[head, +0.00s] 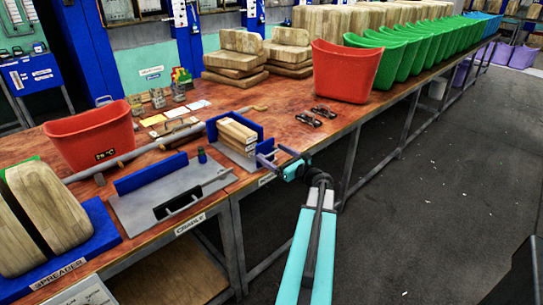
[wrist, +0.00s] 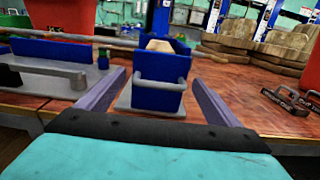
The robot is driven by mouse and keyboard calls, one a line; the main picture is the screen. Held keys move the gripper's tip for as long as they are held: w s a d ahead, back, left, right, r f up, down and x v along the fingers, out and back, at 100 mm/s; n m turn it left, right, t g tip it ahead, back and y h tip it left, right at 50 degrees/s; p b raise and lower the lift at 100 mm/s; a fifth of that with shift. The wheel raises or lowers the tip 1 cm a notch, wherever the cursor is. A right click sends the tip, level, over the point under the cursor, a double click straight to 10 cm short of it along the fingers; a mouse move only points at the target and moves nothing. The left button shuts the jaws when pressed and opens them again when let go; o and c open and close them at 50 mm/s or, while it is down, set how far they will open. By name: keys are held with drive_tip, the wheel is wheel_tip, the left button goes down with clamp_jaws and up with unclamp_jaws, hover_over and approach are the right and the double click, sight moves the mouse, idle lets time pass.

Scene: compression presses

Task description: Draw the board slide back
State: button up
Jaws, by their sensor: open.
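The board slide is most likely the blue block with a grey bar handle, but no readable label confirms this. In the wrist view the blue block (wrist: 158,68) stands straight ahead. Its grey handle (wrist: 160,86) faces me and appears between my fingers. My gripper (wrist: 158,80) is open, with one purple finger to each side and nothing held. In the head view my gripper (head: 268,153) is at the front edge of the table, beside the stacked pale boards (head: 238,132) between blue walls (head: 253,128). The handle is hard to make out there. Whether the fingers touch it, I cannot tell.
Left of the slide is a grey plate (head: 140,208) with a black handle and a blue wall, labelled CRADLE. A red bin (head: 90,137) stands behind it. Another red bin (head: 345,70) and black clips (head: 322,111) are to the right. The floor (head: 400,190) right of the table is clear.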

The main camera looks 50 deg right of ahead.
drive_tip(key=s+a+b, duration=0.2)
drive_tip(key=s, duration=1.1)
drive_tip(key=shift+s, duration=0.25)
drive_tip(key=shift+a, duration=0.1)
